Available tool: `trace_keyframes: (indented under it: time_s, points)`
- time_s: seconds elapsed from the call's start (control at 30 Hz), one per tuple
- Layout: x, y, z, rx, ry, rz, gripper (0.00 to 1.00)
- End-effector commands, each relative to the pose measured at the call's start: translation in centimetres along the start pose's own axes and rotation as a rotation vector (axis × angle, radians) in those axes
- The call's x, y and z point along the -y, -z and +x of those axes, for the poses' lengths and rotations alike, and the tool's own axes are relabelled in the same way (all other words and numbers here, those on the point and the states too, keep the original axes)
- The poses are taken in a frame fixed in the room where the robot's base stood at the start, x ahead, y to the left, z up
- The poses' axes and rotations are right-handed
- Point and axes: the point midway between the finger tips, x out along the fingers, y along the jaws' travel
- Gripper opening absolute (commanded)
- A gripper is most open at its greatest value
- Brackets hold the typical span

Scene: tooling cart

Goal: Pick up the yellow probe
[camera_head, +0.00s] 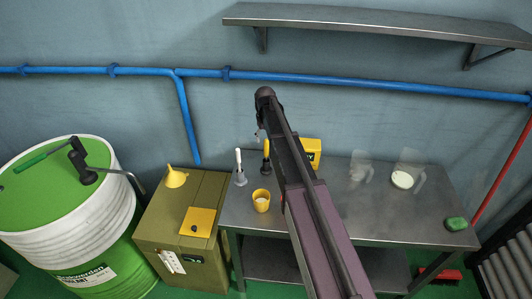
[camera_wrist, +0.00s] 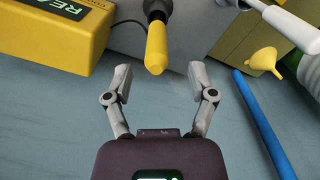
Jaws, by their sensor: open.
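The yellow probe (camera_wrist: 156,46) stands in a dark holder (camera_wrist: 158,9) in the wrist view. In the head view the probe (camera_head: 266,148) shows as a small yellow stick on the steel bench, left of the yellow box and partly beside my arm. My gripper (camera_wrist: 160,72) is open and empty. In the wrist view its two fingers are spread, with the probe's free end showing between the fingertips; I cannot tell the depth gap. In the head view my gripper (camera_head: 259,135) is small and dark, close above the probe.
A yellow box (camera_wrist: 62,35) stands close beside the probe. A white-handled tool (camera_head: 239,160) in a grey holder and a yellow cup (camera_head: 261,201) are also near. A yellow funnel (camera_head: 176,178) sits on the olive cabinet (camera_head: 165,222). A blue pipe (camera_head: 350,82) runs along the wall.

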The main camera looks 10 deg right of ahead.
Motion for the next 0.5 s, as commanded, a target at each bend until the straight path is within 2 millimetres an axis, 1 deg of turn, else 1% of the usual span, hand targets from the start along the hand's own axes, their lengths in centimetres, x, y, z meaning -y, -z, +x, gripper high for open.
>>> trace_keyframes:
  time_s: [0.03, 0.5]
  points:
    - [-0.1, 0.0, 0.5, 0.0, 0.0, 0.0, 0.72]
    - [-0.4, -0.2, 4.0, 0.0, 0.0, 0.0, 0.72]
